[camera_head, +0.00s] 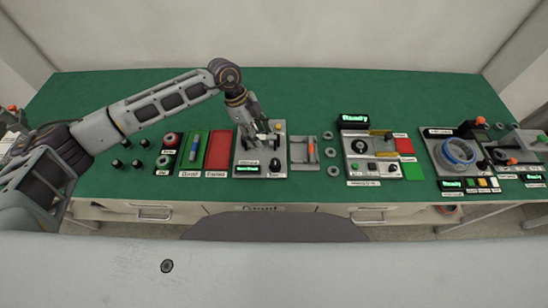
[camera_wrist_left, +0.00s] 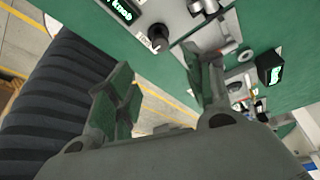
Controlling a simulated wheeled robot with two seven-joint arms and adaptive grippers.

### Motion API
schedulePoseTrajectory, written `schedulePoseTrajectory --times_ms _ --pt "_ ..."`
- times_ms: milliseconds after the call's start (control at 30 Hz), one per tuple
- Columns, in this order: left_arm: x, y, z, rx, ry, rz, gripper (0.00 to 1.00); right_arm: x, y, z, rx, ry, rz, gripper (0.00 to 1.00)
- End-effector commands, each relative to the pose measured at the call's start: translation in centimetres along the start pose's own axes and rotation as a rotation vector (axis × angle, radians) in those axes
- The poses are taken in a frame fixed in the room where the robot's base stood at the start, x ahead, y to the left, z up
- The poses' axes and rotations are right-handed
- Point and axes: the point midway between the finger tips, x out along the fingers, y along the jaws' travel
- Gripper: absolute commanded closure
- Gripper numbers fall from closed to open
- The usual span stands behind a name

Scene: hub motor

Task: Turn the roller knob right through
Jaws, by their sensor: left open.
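A grey panel (camera_head: 242,155) stands on the green bench left of the middle. A black knob (camera_head: 275,165) sits at its near right corner, beside a lit display (camera_head: 247,169). I take this knob to be the roller knob. It also shows in the left wrist view (camera_wrist_left: 158,36), beyond the gap between my fingers. My left gripper (camera_head: 261,131) hangs over the far part of the panel, behind the knob in the head view. In the left wrist view my left gripper (camera_wrist_left: 160,68) has its fingers apart with nothing between them. My right gripper is not in view.
A red tray (camera_head: 218,150) and a green tray (camera_head: 193,150) lie left of the panel. A small unit with an orange handle (camera_head: 311,152) stands right of it. More stations, including one with a blue ring (camera_head: 458,151), fill the right side. The back of the bench is clear.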

Motion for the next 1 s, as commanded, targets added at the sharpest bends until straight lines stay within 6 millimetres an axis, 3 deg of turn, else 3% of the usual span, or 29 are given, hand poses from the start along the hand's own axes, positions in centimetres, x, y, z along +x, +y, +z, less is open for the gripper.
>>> schedulePoseTrajectory --times_ms 367,1000 --pt "1.3 0.0 -0.1 0.001 0.002 0.001 0.48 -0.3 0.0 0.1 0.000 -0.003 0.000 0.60" --pt "9.3 0.0 -0.2 0.000 0.003 0.001 0.48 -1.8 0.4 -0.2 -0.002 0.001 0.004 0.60"
